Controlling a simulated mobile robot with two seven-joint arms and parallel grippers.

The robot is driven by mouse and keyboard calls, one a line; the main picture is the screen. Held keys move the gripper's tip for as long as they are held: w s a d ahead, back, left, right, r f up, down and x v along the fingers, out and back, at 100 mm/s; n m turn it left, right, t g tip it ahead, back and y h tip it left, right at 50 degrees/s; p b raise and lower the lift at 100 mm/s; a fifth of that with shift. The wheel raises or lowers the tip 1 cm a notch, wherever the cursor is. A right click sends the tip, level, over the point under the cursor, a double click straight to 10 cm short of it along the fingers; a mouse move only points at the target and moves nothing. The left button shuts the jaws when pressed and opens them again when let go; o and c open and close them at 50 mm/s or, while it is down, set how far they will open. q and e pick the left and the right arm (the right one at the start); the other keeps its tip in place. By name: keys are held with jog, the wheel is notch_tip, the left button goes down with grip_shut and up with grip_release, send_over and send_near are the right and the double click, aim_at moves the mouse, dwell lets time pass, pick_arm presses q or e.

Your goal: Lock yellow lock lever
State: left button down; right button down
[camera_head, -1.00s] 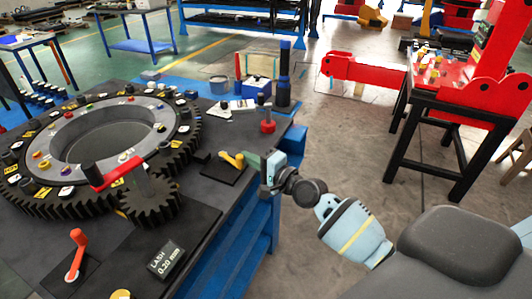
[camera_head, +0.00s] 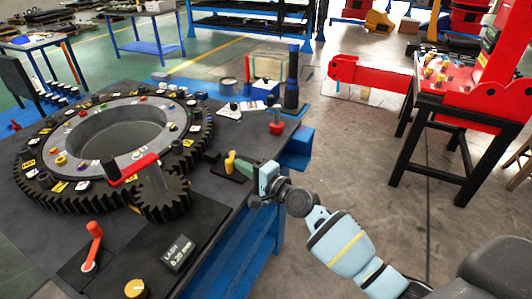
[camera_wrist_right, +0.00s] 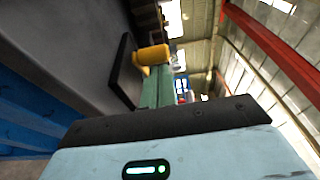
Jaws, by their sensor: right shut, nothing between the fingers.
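The yellow lock lever (camera_head: 230,162) stands roughly upright on a small black plate (camera_head: 228,176) near the right edge of the bench. My right gripper (camera_head: 246,167) is shut and empty, its green fingers at the lever's right side. In the right wrist view the closed fingers (camera_wrist_right: 155,85) point at the yellow lever (camera_wrist_right: 152,55), with their tips at or very close to it. I cannot tell whether they touch. My left gripper is not in view.
A large black ring gear (camera_head: 45,197) and a small pinion with a red crank (camera_head: 133,168) stand left of the lever. A red knob (camera_head: 276,126) and a dark blue cylinder (camera_head: 292,80) stand behind it. An orange lever (camera_head: 95,235) is at the front left.

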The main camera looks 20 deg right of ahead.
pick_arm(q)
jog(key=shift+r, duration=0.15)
pick_arm(e)
jog(key=shift+a, duration=0.35)
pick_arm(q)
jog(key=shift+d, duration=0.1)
pick_arm(e)
jog(key=shift+s+a, duration=0.1)
jog(key=shift+a, duration=0.1)
